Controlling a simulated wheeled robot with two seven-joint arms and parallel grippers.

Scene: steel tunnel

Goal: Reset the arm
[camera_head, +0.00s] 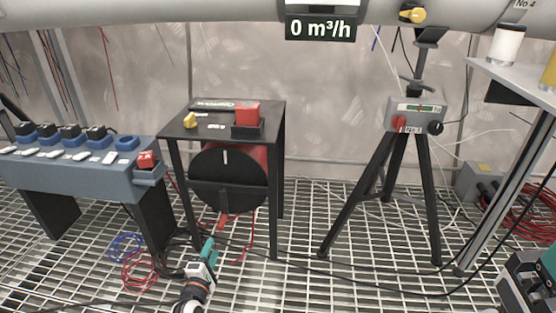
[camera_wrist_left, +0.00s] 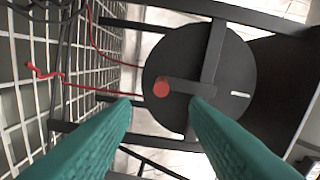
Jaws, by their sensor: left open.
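My left gripper (camera_head: 209,262) shows at the bottom of the head view, low in front of the black table (camera_head: 268,110). Its teal fingers also show in the left wrist view (camera_wrist_left: 160,108), spread apart with nothing between them. Beyond the fingers is a black round drum (camera_head: 228,180) under the table, seen also in the left wrist view (camera_wrist_left: 225,60) with a red spot on its face. The gripper is apart from it.
A grey bench (camera_head: 90,175) with several blue sockets stands at the left. A tripod (camera_head: 350,215) bears a grey meter box (camera_head: 415,117). A shelf (camera_head: 510,75) is at the right. Red cable (camera_head: 140,270) and black cables lie on the grated floor.

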